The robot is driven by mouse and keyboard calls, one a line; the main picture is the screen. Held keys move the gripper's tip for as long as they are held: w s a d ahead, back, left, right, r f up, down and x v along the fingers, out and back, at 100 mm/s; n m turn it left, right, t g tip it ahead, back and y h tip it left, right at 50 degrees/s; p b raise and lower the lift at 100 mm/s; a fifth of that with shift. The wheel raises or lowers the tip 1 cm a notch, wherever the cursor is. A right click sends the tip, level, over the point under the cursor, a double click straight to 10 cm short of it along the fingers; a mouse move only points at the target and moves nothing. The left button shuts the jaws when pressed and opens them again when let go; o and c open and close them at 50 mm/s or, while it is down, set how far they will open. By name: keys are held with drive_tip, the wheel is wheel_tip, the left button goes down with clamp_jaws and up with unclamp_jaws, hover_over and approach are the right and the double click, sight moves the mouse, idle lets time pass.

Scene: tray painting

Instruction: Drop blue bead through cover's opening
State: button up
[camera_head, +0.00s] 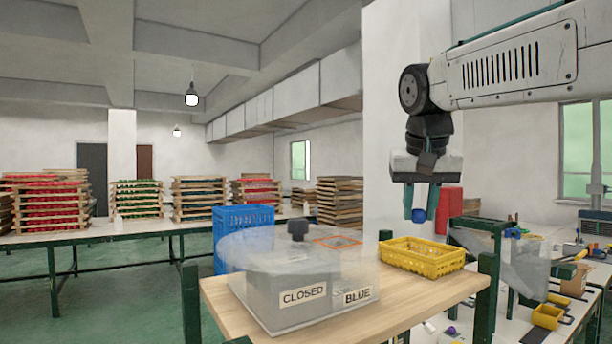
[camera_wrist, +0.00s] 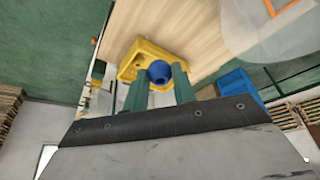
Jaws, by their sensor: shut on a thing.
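My gripper (camera_head: 421,205) is shut on the blue bead (camera_head: 418,215), which sits between the fingertips. It holds the bead in the air above the yellow basket (camera_head: 422,259). In the wrist view the bead (camera_wrist: 159,71) is between the two green fingers, with the yellow basket (camera_wrist: 176,54) behind it. The clear round cover (camera_head: 262,248) lies over a box on the wooden table, left of my gripper. An orange-outlined opening (camera_head: 337,242) is at the cover's right rear. A dark knob (camera_head: 298,229) stands on top. Front labels read "CLOSED" and "BLUE".
A blue crate (camera_head: 243,219) stands behind the cover. A red block-like thing (camera_head: 441,210) shows just behind my gripper. The wooden table (camera_head: 408,303) has bare room in front of the basket. A cluttered workbench is at the right, and stacked trays stand at the left.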

drive_tip(key=s+a+r+n+y, duration=0.1)
drive_tip(key=s+a+r+n, duration=0.15)
drive_tip(key=a, duration=0.55)
drive_tip(key=s+a+r+n, duration=0.1)
drive_tip(key=a+r, duration=0.2)
drive_tip(key=a, duration=0.4)
wheel_tip(320, 180, down, 7)
drive_tip(key=shift+f, duration=0.15)
drive_tip(key=shift+s, duration=0.1)
drive_tip(key=o, duration=1)
drive_tip(key=v, duration=0.7)
drive_tip(key=shift+s+d+r, duration=0.1)
drive_tip(key=shift+d+r, duration=0.1)
drive_tip(key=shift+r, duration=0.2)
